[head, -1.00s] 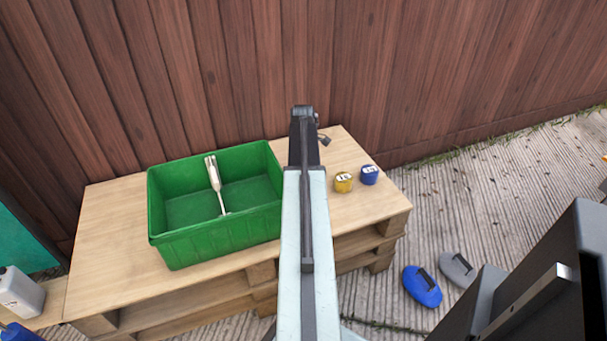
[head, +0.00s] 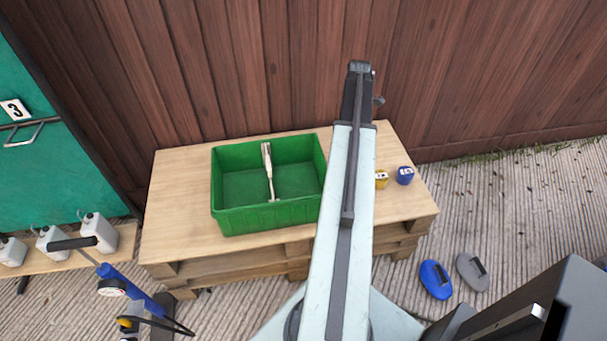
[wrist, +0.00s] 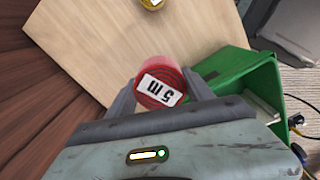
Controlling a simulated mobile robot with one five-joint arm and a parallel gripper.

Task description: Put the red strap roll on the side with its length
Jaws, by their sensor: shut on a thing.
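In the wrist view a red strap roll (wrist: 162,86) with a white label reading "5 m" sits between the two fingers of my gripper (wrist: 160,95), which is shut on it. The label faces the wrist camera and reads upside down there. In the head view my arm hides the roll. My gripper is at the arm's far end, above the back of the wooden pallet table (head: 180,215). A yellow roll (head: 381,180) and a blue roll (head: 405,175), both with white labels, stand on the table's right part. The yellow one also shows at the wrist view's top (wrist: 152,3).
A green crate (head: 265,218) with a pale tool (head: 268,170) in it stands left of my arm. White canisters (head: 98,232) and a blue pump (head: 130,285) are at the left. Blue (head: 435,280) and grey (head: 473,272) weights lie on the ground. A wooden fence (head: 250,65) stands behind.

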